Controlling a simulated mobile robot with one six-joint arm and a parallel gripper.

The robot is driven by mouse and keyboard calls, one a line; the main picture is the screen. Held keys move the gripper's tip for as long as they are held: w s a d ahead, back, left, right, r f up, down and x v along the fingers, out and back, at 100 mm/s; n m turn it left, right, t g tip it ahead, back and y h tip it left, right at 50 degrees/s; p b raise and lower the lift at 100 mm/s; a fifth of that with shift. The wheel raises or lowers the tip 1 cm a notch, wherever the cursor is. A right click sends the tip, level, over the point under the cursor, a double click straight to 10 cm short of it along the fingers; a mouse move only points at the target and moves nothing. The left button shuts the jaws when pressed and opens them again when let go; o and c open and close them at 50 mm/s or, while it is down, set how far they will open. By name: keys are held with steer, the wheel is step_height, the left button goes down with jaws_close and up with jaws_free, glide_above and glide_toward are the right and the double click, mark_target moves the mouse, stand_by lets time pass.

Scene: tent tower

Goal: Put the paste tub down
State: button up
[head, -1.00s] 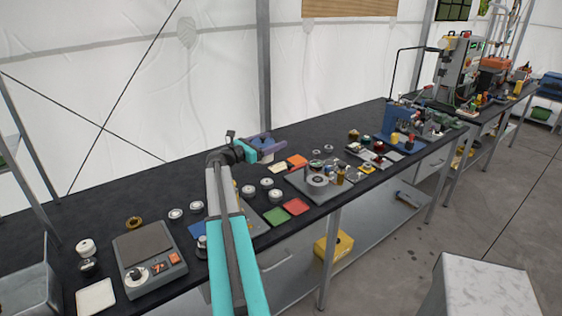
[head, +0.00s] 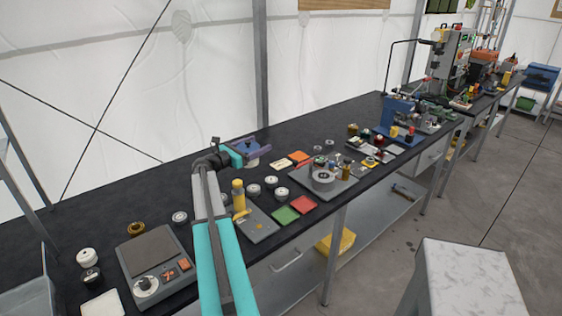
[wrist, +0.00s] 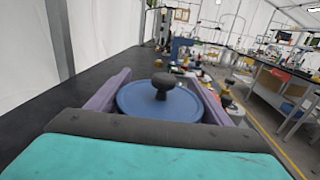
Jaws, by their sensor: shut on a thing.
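The paste tub is a round tub with a blue lid and a dark knob, seen in the wrist view (wrist: 160,103). In the head view its pale side (head: 252,163) shows beneath my gripper (head: 250,149). My gripper is shut on the tub, with one purple finger along each side. The tub looks upright over the far part of the black bench (head: 310,128). I cannot tell whether its base touches the bench top.
White-lidded pots (head: 254,190), a yellow bottle (head: 238,195), and green (head: 286,215) and red (head: 304,204) squares lie nearer the front edge. A grey scale (head: 155,262) stands at left. A tray with several parts (head: 322,180) is at right. Bench behind the gripper is clear.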

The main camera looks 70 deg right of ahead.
steer(key=shift+s+f+p, duration=0.1)
steer(key=shift+f+p, duration=0.75)
steer(key=shift+f, duration=2.1)
steer(key=shift+f, duration=0.1)
steer(key=shift+f+p, duration=0.6)
steer(key=shift+f, duration=1.2)
steer(key=shift+f, duration=0.1)
steer(key=o, duration=1.3)
steer(key=shift+c, duration=0.2)
steer(key=b+v, duration=0.3)
steer(key=v, duration=0.7)
steer(key=shift+a, duration=0.4)
steer(key=shift+w+a+b, duration=0.35)
steer(key=shift+w+a, duration=0.1)
steer(key=shift+a, duration=0.1)
steer(key=shift+o, duration=0.6)
